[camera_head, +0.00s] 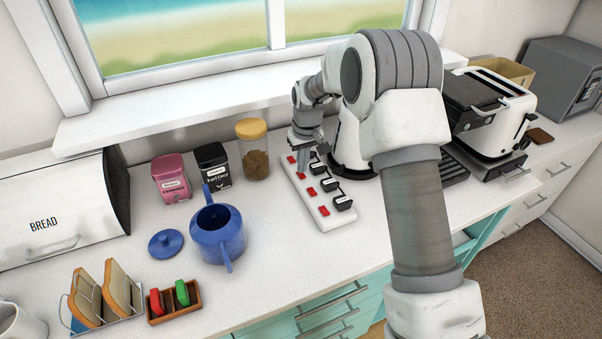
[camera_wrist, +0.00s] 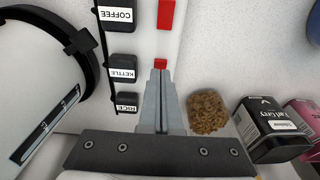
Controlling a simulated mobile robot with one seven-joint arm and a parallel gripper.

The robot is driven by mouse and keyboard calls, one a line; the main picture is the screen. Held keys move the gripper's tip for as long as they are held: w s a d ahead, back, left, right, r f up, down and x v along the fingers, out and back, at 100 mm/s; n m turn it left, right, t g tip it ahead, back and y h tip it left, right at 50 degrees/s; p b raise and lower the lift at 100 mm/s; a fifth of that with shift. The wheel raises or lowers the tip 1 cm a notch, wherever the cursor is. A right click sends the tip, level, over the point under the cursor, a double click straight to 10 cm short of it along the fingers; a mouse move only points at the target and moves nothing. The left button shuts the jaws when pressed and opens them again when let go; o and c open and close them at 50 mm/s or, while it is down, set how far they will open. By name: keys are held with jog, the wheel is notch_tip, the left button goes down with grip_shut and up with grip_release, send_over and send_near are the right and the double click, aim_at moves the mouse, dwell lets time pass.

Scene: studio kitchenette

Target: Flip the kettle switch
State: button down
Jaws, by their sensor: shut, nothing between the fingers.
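A white power strip (camera_head: 329,222) with a row of red switches and black plugs lies on the counter. In the wrist view the plugs are labelled COFFEE, KETTLE (camera_wrist: 122,71) and RICE (camera_wrist: 126,104). The red switch beside the KETTLE plug (camera_wrist: 160,62) shows right at my fingertips; I cannot tell if they touch it. My gripper (camera_head: 303,169) is shut and empty, pointing down over the far part of the strip. It covers the strip beside the RICE plug in the wrist view (camera_wrist: 160,70). A white kettle with a black base (camera_head: 346,150) is partly hidden behind my arm.
A glass jar (camera_head: 254,160), black tin (camera_head: 214,166) and pink tin (camera_head: 171,178) stand left of the strip. A blue teapot (camera_head: 217,240) and its lid (camera_head: 166,243) are nearer. A toaster (camera_head: 500,125) stands right. The counter in front of the strip is clear.

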aim_at(303, 176)
jog(key=shift+f+b, duration=0.55)
jog(key=shift+f, duration=0.35)
dwell(0.5)
jog(key=shift+r, duration=0.1)
jog(key=shift+r+p, duration=1.95)
jog(key=shift+r, duration=1.5)
